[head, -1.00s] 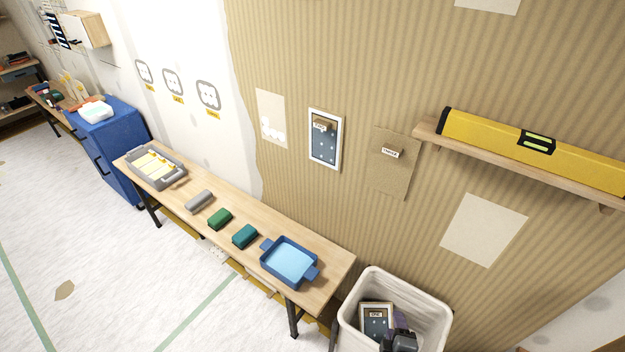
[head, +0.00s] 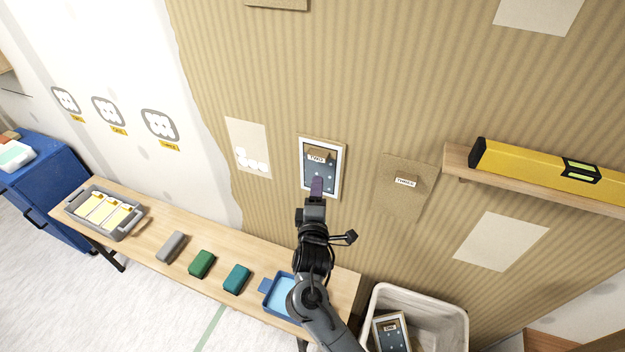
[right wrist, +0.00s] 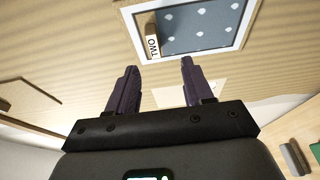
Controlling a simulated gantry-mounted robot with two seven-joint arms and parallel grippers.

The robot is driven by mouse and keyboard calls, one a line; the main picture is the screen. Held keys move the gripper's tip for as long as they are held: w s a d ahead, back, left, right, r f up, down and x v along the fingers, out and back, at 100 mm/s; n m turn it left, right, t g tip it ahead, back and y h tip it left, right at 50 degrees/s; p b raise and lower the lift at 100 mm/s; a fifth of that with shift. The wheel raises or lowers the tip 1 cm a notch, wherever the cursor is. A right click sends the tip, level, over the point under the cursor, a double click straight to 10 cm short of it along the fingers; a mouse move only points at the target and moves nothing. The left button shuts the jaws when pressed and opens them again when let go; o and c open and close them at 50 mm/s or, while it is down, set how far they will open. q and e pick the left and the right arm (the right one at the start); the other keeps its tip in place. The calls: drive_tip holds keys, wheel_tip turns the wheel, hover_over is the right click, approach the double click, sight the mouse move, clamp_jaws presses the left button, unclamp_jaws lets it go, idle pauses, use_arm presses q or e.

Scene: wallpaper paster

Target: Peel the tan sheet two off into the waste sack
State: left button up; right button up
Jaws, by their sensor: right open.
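Sheet two (head: 319,174) hangs on the ribbed tan wall. It looks dark blue-grey with pale dots and a white border, with a tan tab marked TWO at its top. It also shows in the right wrist view (right wrist: 200,25), with the TWO tab (right wrist: 153,42). My right gripper (head: 317,186) is in front of its lower edge. In the right wrist view the fingers (right wrist: 158,68) are apart and empty, short of the tab. The waste sack (head: 455,312) is a white open-topped bin at the lower right. My left gripper is not in view.
Sheet one (head: 391,333) lies inside the sack. Sheet three (head: 405,190), plain tan, hangs to the right of sheet two. A shelf with a yellow level (head: 545,170) juts out at right. Below, a bench holds a blue tray (head: 268,287), several blocks and a grey tray (head: 135,216).

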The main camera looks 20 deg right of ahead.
sight(318, 159)
drive_tip(key=shift+a+r+p+x, duration=0.1)
drive_tip(key=shift+r+p+x, duration=0.1)
drive_tip(key=shift+x, duration=1.65)
drive_tip(key=shift+a+r+p+x, duration=0.1)
drive_tip(key=shift+r+x, duration=0.1)
drive_tip(key=shift+x, duration=1.7)
drive_tip(key=shift+r+p+x, duration=0.1)
drive_tip(key=shift+r+x, duration=0.15)
drive_tip(key=shift+x, duration=1.6)
drive_tip(key=shift+w, duration=0.1)
clamp_jaws()
